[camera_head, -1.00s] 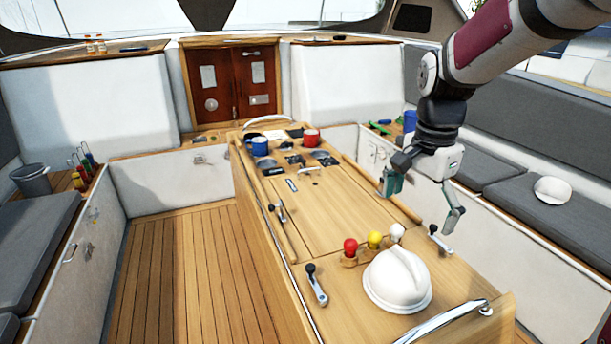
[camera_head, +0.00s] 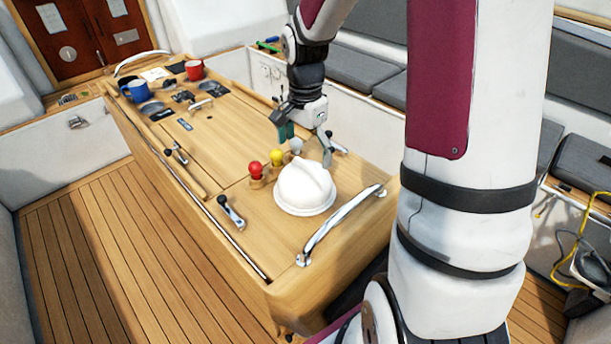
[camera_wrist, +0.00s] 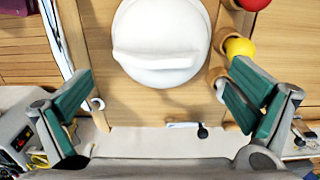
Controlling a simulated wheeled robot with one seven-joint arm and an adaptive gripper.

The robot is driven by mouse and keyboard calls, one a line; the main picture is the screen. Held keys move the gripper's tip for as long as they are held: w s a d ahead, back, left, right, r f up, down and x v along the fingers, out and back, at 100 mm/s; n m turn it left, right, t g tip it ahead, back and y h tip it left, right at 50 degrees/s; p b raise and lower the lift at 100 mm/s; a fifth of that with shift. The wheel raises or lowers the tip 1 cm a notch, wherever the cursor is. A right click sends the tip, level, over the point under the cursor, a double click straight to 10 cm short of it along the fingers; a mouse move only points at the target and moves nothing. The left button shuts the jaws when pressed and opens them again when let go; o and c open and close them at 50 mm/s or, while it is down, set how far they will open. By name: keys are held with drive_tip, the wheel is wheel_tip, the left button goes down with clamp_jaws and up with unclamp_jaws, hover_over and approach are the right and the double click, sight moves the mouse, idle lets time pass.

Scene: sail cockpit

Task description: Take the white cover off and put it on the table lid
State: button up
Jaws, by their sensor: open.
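The white cover (camera_head: 305,187), a dome with a raised ridge across its top, sits on the near end of the wooden table. It also shows at the top middle of the wrist view (camera_wrist: 160,75). The table lid (camera_head: 232,122) is the flat wooden panel beyond it, with a small handle on it. My gripper (camera_head: 305,143) is open and empty, behind the cover in the head view, near the white knob (camera_head: 296,145). In the wrist view its teal fingers (camera_wrist: 165,88) are spread wide, with the cover ahead between them and apart from both.
A red knob (camera_head: 255,169) and a yellow knob (camera_head: 277,157) stand beside the cover. A curved metal rail (camera_head: 340,222) runs along the near table end. A crank handle (camera_head: 231,212) lies at left. Blue (camera_head: 136,90) and red mugs (camera_head: 194,69) stand at the far end.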

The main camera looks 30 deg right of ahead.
sight(305, 162)
drive_tip(key=shift+w+f+p, duration=0.1)
drive_tip(key=shift+f+p, duration=0.2)
drive_tip(key=shift+f, duration=1.75)
drive_tip(key=c, duration=1.6)
